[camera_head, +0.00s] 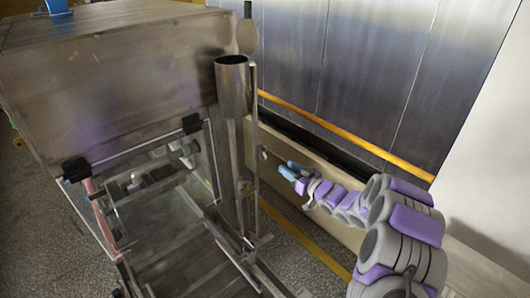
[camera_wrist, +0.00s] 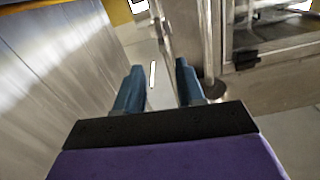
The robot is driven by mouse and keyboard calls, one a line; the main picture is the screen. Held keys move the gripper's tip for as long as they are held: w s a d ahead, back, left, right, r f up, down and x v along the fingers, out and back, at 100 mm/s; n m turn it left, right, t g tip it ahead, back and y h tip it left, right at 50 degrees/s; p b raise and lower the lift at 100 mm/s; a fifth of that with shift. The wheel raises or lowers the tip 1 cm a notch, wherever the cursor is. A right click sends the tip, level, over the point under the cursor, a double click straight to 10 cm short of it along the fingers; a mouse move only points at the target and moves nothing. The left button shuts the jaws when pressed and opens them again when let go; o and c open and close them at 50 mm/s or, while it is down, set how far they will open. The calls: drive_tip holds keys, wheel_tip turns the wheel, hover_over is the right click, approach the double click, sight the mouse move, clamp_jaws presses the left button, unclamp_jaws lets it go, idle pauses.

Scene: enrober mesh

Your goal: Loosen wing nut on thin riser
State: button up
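The thin riser (camera_head: 254,110) is a narrow upright metal rod beside a much wider steel pipe (camera_head: 232,100), on the near side of the machine. A small knob-like part (camera_head: 263,151), perhaps the wing nut, sticks out to the right of the riser; its wings are too small to make out. My gripper (camera_head: 287,169) is just right of and slightly below this part, with blue fingertips pointing at the riser and apart from it. In the wrist view, my gripper (camera_wrist: 158,80) is open with nothing between its fingers. I cannot make out the wing nut there.
The steel enrober housing (camera_head: 120,75) with a clear-sided opening fills the left. A metal wall with a yellow rail (camera_head: 345,135) and a beige ledge (camera_head: 315,185) runs behind my arm. Speckled floor with a yellow line (camera_head: 305,240) shows between machine and ledge.

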sight(266, 153)
drive_tip(key=p+x, duration=0.1)
drive_tip(key=x, duration=1.2)
drive_tip(key=shift+w+a+f, duration=0.1)
drive_tip(key=shift+a, duration=0.1)
drive_tip(key=shift+c, duration=0.3)
clamp_jaws()
drive_tip(key=shift+n+b, duration=0.4)
drive_tip(key=shift+n, duration=0.2)
